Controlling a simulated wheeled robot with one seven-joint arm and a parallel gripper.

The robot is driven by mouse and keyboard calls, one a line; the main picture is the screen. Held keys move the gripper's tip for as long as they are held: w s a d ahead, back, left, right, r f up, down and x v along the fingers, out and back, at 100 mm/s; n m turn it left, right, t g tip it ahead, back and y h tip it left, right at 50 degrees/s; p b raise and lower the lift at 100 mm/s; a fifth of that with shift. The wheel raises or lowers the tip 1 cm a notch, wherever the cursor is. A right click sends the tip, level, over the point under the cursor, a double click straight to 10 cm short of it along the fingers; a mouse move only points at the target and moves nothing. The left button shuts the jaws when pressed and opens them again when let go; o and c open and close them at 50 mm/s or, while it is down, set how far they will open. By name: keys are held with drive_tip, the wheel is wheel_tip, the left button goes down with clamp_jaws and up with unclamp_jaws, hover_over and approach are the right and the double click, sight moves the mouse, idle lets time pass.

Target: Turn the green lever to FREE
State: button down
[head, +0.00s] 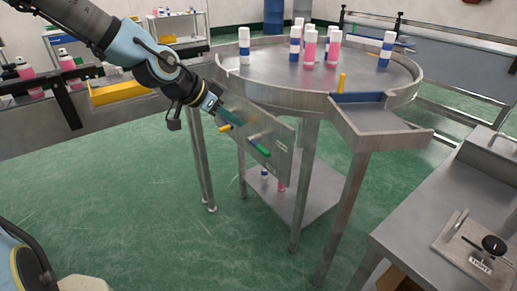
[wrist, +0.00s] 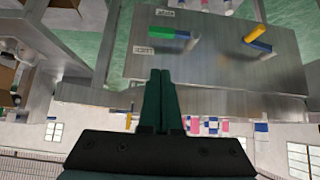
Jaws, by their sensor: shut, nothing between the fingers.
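The green lever (head: 260,148) is on a grey metal panel (head: 272,128) at the side of the round table. In the wrist view the green lever (wrist: 170,33) lies roughly level in the picture, with two small white labels near it, too small to read surely. A yellow lever (head: 226,127) is on the same panel, and it also shows in the wrist view (wrist: 255,34). My gripper (head: 241,125) is in front of the panel, up and left of the green lever. In the wrist view its teal fingers (wrist: 161,72) are together, empty and apart from the green lever.
The round table (head: 262,75) carries several white, blue and pink cans. A yellow peg (head: 341,82) stands at its rim beside a chute (head: 378,120). A workbench (head: 440,215) is at the right, and a conveyor (head: 100,115) at the left.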

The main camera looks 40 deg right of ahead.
drive_tip(key=a+f+p+x, duration=0.1)
drive_tip(key=x, duration=1.2)
drive_tip(key=shift+a, duration=0.15)
drive_tip(key=shift+w+f, duration=0.1)
drive_tip(key=shift+f, duration=0.15)
